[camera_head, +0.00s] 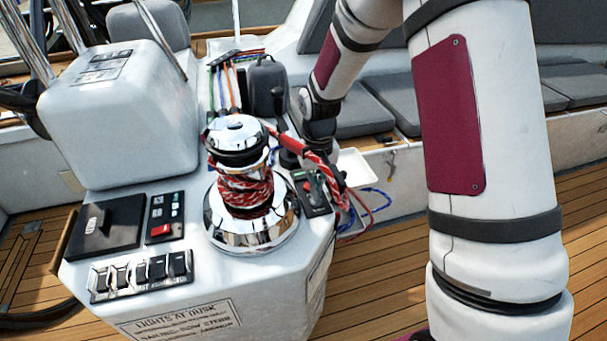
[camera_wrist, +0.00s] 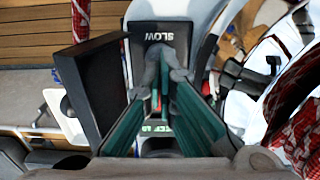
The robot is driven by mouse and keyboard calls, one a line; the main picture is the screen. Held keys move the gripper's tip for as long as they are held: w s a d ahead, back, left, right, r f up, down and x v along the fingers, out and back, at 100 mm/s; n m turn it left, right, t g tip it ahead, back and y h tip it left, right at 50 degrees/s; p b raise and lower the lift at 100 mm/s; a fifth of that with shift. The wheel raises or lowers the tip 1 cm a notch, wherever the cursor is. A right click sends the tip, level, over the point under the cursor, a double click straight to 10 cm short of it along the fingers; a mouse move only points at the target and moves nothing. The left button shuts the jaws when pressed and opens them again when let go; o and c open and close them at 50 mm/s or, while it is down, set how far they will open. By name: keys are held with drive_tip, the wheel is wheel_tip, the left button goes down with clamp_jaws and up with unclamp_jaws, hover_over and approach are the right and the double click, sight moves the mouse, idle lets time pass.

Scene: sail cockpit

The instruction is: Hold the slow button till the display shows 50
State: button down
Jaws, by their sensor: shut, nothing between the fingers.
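In the wrist view, my gripper (camera_wrist: 163,62) is shut and empty. Its grey fingertips are together just below the word SLOW on a dark control panel (camera_wrist: 160,30). The fingertips cover the spot under that label, so the slow button is hidden, and I cannot tell whether they touch or press it. A small lit green display (camera_wrist: 155,127) shows between the fingers, but its reading is not clear.
The chrome winch (camera_head: 240,170) wrapped in red rope stands close to the panel. A red rope tail (camera_head: 310,150) hangs beside it. A black slab (camera_wrist: 92,90) stands left of my fingers. Another switch panel (camera_head: 165,217) and a row of switches (camera_head: 140,275) are on the console.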

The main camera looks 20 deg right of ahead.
drive_tip(key=shift+f+b, duration=0.7)
drive_tip(key=shift+f, duration=0.5)
idle(1.6)
idle(1.1)
wheel_tip(320, 180, up, 9)
drive_tip(key=p, duration=0.5)
drive_tip(key=shift+p, duration=0.4)
drive_tip(key=shift+s+d, duration=0.1)
